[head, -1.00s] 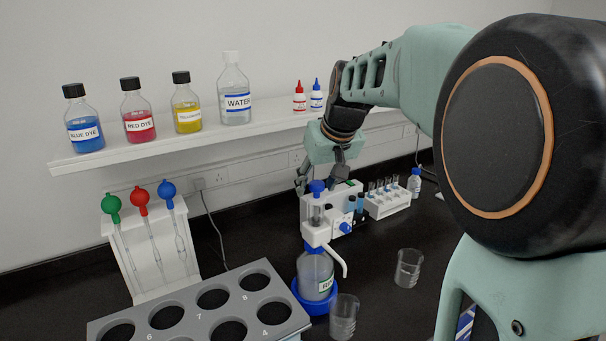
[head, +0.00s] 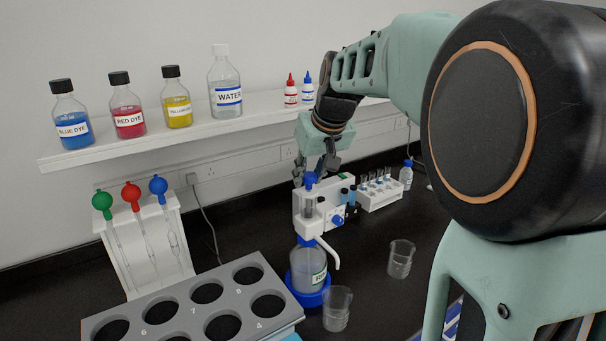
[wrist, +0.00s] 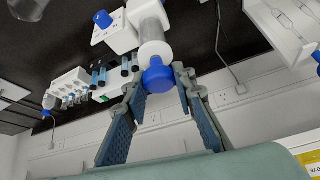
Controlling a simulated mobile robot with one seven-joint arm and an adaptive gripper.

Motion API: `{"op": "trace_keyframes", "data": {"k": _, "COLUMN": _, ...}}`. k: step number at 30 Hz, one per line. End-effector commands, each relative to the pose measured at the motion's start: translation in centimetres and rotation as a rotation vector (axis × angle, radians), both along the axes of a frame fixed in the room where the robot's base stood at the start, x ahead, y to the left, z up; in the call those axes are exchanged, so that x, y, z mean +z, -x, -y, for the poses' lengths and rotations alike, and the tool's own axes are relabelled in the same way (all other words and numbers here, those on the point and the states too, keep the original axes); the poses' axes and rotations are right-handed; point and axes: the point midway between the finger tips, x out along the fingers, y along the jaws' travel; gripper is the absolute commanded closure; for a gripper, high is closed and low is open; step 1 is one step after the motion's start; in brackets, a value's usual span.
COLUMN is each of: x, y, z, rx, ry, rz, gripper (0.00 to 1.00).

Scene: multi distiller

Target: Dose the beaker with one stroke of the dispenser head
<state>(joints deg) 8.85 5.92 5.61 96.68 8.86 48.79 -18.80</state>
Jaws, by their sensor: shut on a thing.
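The dispenser head (head: 307,227) is a white unit with a blue plunger knob (head: 310,179) on top, mounted on a clear bottle (head: 309,272) in a blue base ring. Its thin white spout points down to the right. A clear beaker (head: 337,309) stands upright on the bench, below the spout tip. My gripper (head: 312,172) is at the top of the dispenser head, its fingers on either side of the blue knob. In the wrist view my gripper (wrist: 160,84) is shut on the blue knob (wrist: 158,79), with the plunger column (wrist: 155,40) beyond it.
A second beaker (head: 400,259) stands to the right. A rack of tubes (head: 379,191) is behind the dispenser. A grey holed rack (head: 187,312) is at the front left, with a pipette stand (head: 148,240) behind it. A shelf (head: 180,144) with bottles runs along the wall.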

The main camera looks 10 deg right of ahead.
Motion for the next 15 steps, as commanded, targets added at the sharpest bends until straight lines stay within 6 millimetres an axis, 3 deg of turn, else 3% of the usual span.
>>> {"op": "trace_keyframes", "data": {"k": 15, "x": 1.8, "y": 0.0, "z": 0.0, "rx": 0.000, "ry": 0.000, "rz": 0.002, "gripper": 0.99}}
